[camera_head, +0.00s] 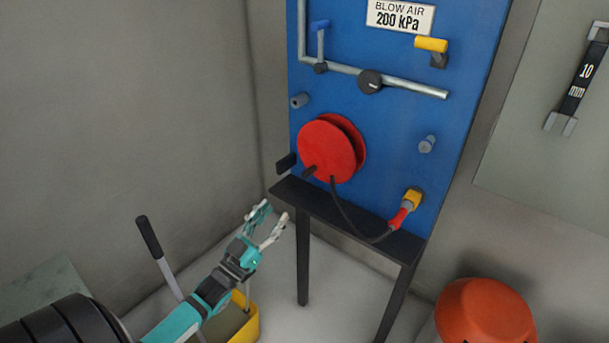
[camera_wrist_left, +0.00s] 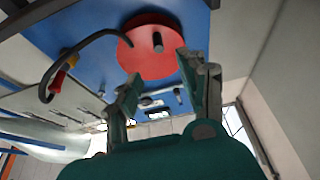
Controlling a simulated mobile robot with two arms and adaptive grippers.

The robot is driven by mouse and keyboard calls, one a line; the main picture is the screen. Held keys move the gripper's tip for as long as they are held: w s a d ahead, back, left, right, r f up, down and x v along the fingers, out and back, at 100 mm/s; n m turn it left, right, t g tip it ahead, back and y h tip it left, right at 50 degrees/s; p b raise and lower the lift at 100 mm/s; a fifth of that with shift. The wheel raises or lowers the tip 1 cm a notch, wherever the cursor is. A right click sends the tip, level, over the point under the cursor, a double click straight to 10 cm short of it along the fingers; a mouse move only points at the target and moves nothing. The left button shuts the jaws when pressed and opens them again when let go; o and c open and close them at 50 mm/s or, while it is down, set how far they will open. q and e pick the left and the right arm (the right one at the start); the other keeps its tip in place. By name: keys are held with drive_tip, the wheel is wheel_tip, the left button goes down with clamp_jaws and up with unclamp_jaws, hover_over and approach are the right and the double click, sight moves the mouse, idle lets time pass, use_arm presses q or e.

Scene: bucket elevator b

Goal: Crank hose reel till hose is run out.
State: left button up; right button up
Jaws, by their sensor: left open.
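A red hose reel (camera_head: 327,150) is mounted on the blue panel (camera_head: 400,117). It also shows in the left wrist view (camera_wrist_left: 150,58), ahead of the fingers. A short dark crank handle (camera_head: 309,171) sticks out from its face; it also shows in the left wrist view (camera_wrist_left: 157,41). A black hose (camera_head: 347,217) hangs from the reel and curves to a red end piece (camera_head: 400,216) at a yellow fitting (camera_head: 413,198). My left gripper (camera_head: 268,218) is open and empty, below and left of the reel, apart from the handle. My right gripper is not in view.
A dark narrow shelf (camera_head: 345,214) on legs runs below the panel. Pipes, a dark knob (camera_head: 370,82) and a yellow lever (camera_head: 431,45) sit above the reel. A yellow bucket (camera_head: 246,325) is near my left arm. An orange rounded object (camera_head: 486,312) stands at lower right.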

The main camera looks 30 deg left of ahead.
sight(303, 177)
use_arm(q)
drive_tip(key=p+x, duration=0.1)
drive_tip(key=x, duration=1.2)
drive_tip(key=shift+w, duration=0.4)
clamp_jaws()
